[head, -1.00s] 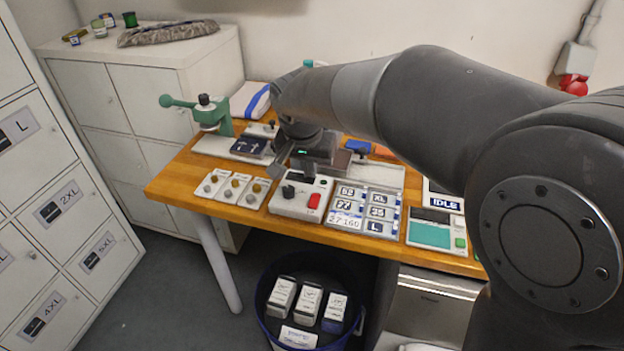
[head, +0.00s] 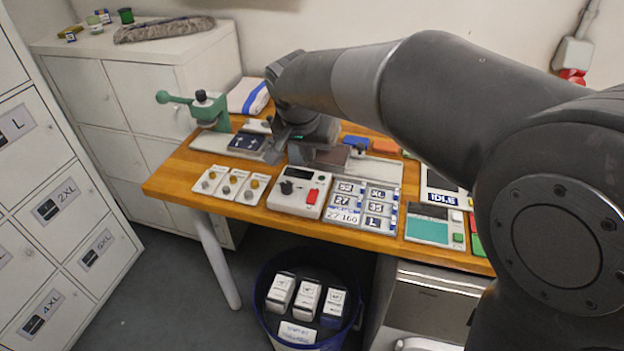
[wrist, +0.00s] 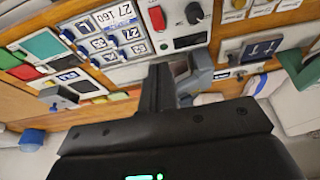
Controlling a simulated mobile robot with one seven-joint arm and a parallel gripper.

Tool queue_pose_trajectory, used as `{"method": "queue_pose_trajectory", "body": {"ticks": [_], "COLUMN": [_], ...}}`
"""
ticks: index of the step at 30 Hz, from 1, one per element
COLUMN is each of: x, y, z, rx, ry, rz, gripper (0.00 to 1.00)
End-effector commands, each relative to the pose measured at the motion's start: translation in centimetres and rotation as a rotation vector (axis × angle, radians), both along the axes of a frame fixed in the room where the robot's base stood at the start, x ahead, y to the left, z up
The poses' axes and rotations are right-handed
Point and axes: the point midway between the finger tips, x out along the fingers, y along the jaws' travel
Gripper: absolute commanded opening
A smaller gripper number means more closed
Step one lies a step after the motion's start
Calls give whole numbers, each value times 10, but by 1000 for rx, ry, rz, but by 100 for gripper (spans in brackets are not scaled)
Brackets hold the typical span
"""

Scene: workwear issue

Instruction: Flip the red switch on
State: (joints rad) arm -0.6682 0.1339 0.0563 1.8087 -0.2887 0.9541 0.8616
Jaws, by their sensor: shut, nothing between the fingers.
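The red switch (head: 312,196) is on the right of a white control box (head: 284,203) with a black knob (head: 286,187) and a dark display. In the wrist view the red switch (wrist: 157,18) is at the top, beside the black knob (wrist: 194,13). I cannot tell which way the switch is set. My gripper (head: 273,155) is above and behind the box in the head view, apart from the switch. In the wrist view its shut, empty fingers (wrist: 160,72) point towards the box's display edge.
Label plates (head: 362,208) stand right of the box, three small knob plates (head: 231,185) left. A green lever press (head: 208,110) is behind left. A teal-topped device (head: 428,230) is farther right. A bin of boxes (head: 262,300) stands below the table's front edge.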

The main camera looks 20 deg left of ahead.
Motion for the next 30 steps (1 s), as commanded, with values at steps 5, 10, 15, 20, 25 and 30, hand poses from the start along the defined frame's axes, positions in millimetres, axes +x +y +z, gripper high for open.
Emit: {"method": "queue_pose_trajectory", "body": {"ticks": [5, 10, 15, 20, 25, 30], "x": [4, 15, 27, 35, 38, 39], "y": [0, 0, -1, 0, 0, 0], "z": [-13, -43, -78, -107, -127, -133], "rx": [-1, -3, -4, -3, -1, 0], "ry": [2, 5, 4, 4, 2, 0], "rz": [0, 0, -1, -1, 1, 0], "gripper": [0, 0, 0, 0, 0, 0]}}
